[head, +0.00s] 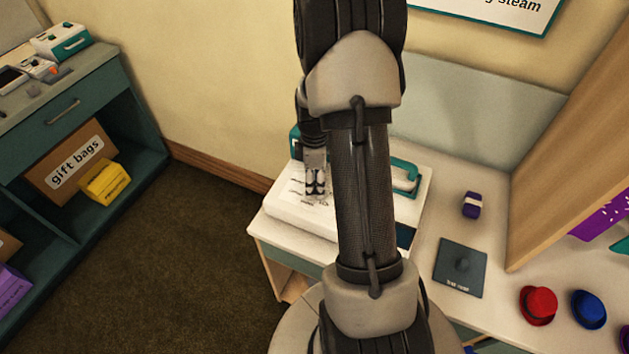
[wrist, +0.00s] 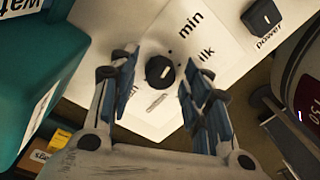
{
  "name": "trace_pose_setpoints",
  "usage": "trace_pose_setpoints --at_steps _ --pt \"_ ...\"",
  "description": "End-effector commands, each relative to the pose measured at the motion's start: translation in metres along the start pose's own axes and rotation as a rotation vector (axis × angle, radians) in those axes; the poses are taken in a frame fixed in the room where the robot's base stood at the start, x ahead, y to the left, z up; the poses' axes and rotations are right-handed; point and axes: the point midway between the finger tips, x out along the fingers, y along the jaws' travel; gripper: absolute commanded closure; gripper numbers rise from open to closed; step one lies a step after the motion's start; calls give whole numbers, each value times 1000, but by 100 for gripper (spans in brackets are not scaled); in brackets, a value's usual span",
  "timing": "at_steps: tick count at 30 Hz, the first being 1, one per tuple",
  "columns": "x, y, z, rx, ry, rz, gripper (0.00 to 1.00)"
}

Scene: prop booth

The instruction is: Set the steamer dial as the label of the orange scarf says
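The steamer (head: 285,222) is a white machine with teal parts on the white counter in the head view. Its panel in the wrist view has a round black dial (wrist: 159,70) with a small white mark. The words "min" and a partly covered "ilk" are printed beside it; other lettering is hidden behind my fingers. My gripper (wrist: 161,67) is open, with one finger on either side of the dial; I cannot tell whether they touch it. In the head view my gripper (head: 316,186) points down over the steamer panel. No orange scarf or its label is visible.
A black "power" knob (wrist: 262,17) and a teal part (wrist: 50,75) flank the dial. On the counter are a purple bundle with a pale band (head: 472,205), a dark mat (head: 458,270), a red hat (head: 538,304) and a blue hat (head: 588,309). Shelves stand left.

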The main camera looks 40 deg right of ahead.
Motion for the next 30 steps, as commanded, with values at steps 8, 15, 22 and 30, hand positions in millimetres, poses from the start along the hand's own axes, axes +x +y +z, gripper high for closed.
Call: trace_pose_setpoints --at_steps 8,15,22,30 --pt "0 0 0 0 0 0 77" --pt "0 0 0 0 0 0 93" --pt "0 0 0 5 0 0 99" --pt "-1 0 0 88 6 -1 99"
